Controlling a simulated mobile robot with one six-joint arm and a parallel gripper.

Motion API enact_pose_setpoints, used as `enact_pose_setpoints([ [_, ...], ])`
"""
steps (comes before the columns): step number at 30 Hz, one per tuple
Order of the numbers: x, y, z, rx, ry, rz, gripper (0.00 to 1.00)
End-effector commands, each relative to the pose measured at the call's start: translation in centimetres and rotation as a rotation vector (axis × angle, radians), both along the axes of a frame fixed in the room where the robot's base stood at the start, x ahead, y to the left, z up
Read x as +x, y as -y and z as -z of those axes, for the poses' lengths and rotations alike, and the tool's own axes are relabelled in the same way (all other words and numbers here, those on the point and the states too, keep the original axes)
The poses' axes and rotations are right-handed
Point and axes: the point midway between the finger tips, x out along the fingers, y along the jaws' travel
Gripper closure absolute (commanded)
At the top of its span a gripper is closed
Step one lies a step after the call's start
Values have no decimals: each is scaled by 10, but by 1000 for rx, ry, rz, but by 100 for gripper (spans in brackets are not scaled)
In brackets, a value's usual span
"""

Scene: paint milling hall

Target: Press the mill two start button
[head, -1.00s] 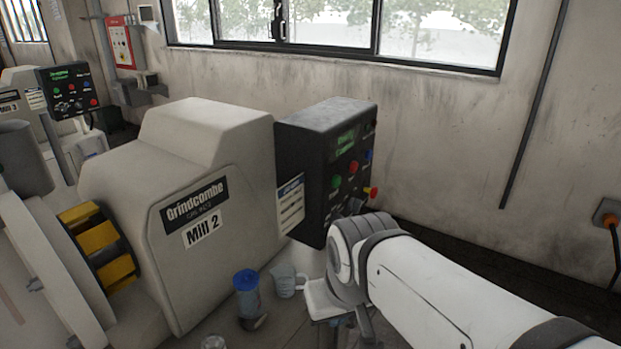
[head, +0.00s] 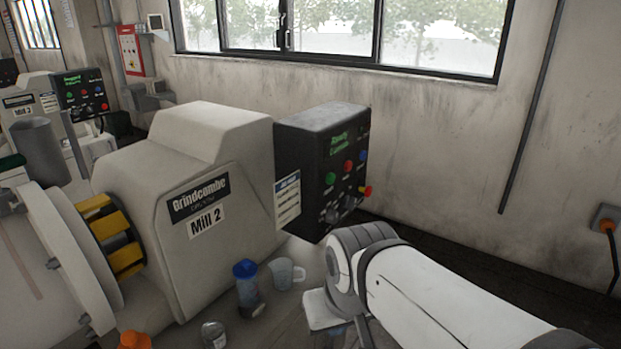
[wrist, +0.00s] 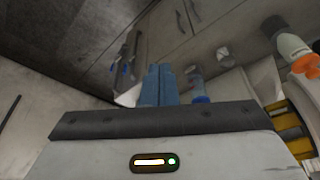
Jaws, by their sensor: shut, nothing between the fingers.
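Mill 2 (head: 240,150) is a beige housing with a "Grindcombe Mill 2" label. Its dark control box (head: 300,130) stands at its right with a lit green display. The box's face carries a green button (head: 330,178), a red one (head: 348,166) and a blue one (head: 362,155). Below are dark knobs and a red-yellow mushroom button (head: 365,190). The button captions are too small to read. My arm is in front of and below the box in the head view. My gripper (wrist: 158,68) shows blue, shut, empty fingers in the wrist view; no button is visible near them there.
A blue-lidded bottle (head: 246,285), a clear jug (head: 286,274) and a glass jar (head: 214,334) stand below the mill. Another mill's panel (head: 82,95) is at the far left. A wall and window lie behind. Yellow-black drum parts (head: 115,245) are at left.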

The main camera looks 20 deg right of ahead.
Motion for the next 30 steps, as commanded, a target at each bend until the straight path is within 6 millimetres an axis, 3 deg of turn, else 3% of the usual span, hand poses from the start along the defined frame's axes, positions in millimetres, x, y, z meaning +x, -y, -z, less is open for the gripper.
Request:
enact_pose_setpoints([
  [8, 6, 0, 0, 20, 4, 20, 100],
  [11, 29, -2, -1, 92, 27, 88, 100],
  [14, 75, 3, -4, 226, 77, 231, 100],
  [15, 99, 9, -7, 291, 106, 305, 100],
  [17, 138, 24, -11, 396, 159, 428, 100],
  [18, 163, 38, -14, 462, 196, 509, 100],
  [22, 231, 94, -23, 650, 319, 749, 100],
  [25, 268, 139, -27, 761, 403, 896, 100],
  [30, 299, 196, -30, 876, 500, 1056, 100],
])
